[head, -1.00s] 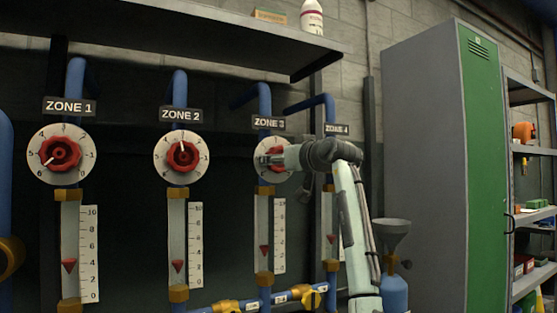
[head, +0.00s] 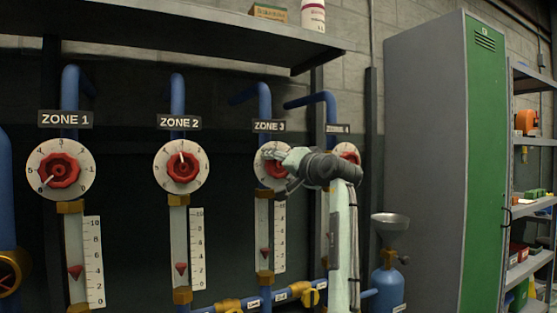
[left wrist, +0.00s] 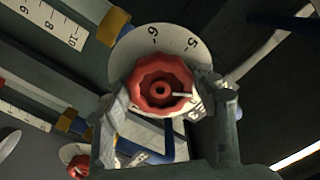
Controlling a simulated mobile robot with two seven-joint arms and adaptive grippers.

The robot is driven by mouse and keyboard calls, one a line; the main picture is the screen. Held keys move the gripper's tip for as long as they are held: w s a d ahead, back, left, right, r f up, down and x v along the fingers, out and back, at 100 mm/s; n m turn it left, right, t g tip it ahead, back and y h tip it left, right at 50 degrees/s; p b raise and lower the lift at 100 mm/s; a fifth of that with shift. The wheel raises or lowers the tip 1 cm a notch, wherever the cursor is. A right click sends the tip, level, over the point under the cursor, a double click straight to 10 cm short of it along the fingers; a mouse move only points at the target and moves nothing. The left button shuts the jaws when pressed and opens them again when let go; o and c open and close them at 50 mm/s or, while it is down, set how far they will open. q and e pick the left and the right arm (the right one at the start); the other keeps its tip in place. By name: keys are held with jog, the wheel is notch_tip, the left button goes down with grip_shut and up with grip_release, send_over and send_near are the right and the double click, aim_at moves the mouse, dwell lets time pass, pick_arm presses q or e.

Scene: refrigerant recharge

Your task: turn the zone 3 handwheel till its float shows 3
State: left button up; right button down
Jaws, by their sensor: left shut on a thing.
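The zone 3 handwheel (head: 274,170) is red, on a white numbered dial under the "ZONE 3" label (head: 268,126). My left gripper (head: 279,158) covers part of it. In the left wrist view the red handwheel (left wrist: 160,84) sits between the two fingers of my left gripper (left wrist: 163,105), which is shut on it. The wheel's white pointer line shows at its right side there. The red zone 3 float (head: 265,252) is low in its tube, roughly between 2 and 3 on the scale (head: 280,237). My right gripper is not in view.
The zone 2 handwheel (head: 182,167) and zone 1 handwheel (head: 59,170) stand to the left. The zone 4 dial (head: 347,153) is partly hidden behind my arm. A blue bottle with a funnel (head: 389,280) and a grey-green locker (head: 425,160) stand to the right.

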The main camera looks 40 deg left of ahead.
pick_arm(q)
jog(key=shift+m, duration=0.7)
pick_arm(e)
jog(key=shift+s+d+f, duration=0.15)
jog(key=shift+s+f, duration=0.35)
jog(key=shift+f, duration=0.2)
pick_arm(q)
jog(key=o, duration=1.2)
jog(key=shift+c, duration=0.2)
jog(key=shift+d, duration=0.1)
jog(key=v, duration=1.1)
jog(key=shift+s+d, duration=0.2)
jog(key=shift+d, duration=0.15)
jog(key=shift+a, duration=0.1)
